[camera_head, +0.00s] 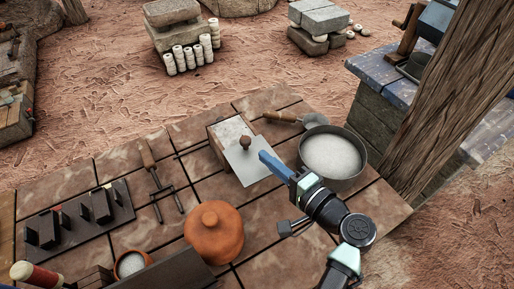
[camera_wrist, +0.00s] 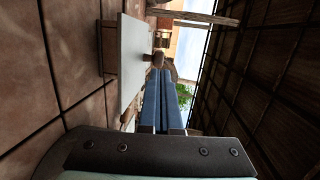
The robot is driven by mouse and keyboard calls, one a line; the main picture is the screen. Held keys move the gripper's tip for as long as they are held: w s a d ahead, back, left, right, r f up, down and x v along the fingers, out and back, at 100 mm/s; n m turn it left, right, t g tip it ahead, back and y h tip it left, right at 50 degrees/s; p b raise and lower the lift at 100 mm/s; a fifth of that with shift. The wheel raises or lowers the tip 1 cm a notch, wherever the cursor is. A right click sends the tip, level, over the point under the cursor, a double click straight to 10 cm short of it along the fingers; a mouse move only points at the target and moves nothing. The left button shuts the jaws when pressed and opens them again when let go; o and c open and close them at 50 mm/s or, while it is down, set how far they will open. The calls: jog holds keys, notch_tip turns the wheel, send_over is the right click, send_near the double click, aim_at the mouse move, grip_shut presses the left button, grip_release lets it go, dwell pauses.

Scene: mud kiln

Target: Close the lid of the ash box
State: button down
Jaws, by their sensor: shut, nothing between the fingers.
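The ash box (camera_head: 214,143) is a small wooden box on the tiled surface, with pale grey ash (camera_head: 231,129) showing in its open far part. Its lid (camera_head: 250,170) is a thin light-grey plate, slid toward the front right and overhanging the box. A brown round knob (camera_head: 245,142) stands near the lid's far edge. My gripper (camera_head: 264,156) is shut and empty, its blue fingers above the lid, front right of the knob. In the wrist view the gripper (camera_wrist: 168,78) points toward the knob (camera_wrist: 158,58), beside the lid (camera_wrist: 132,60); contact cannot be told.
A metal pot of pale powder (camera_head: 360,172) stands close to the right of my gripper. A wooden-handled trowel (camera_head: 284,117) lies behind the box. A lidded clay pot (camera_head: 214,234) stands in front, and tongs (camera_head: 160,188) lie left. A thick wooden post (camera_head: 449,100) rises at right.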

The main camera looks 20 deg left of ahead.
aim_at(249, 144)
jog(key=shift+x, duration=2.15)
jog(key=b+x, duration=0.2)
jog(key=x, duration=0.1)
jog(key=w+b+x, duration=0.1)
jog(key=x, duration=0.3)
jog(key=r+b+x, duration=0.1)
jog(key=b+x, duration=0.1)
jog(key=x, duration=0.1)
jog(key=shift+w+d+f+b, duration=0.1)
jog(key=shift+w+b, duration=0.25)
jog(key=shift+w, duration=0.05)
jog(key=shift+w+a, duration=0.2)
jog(key=shift+r, duration=0.5)
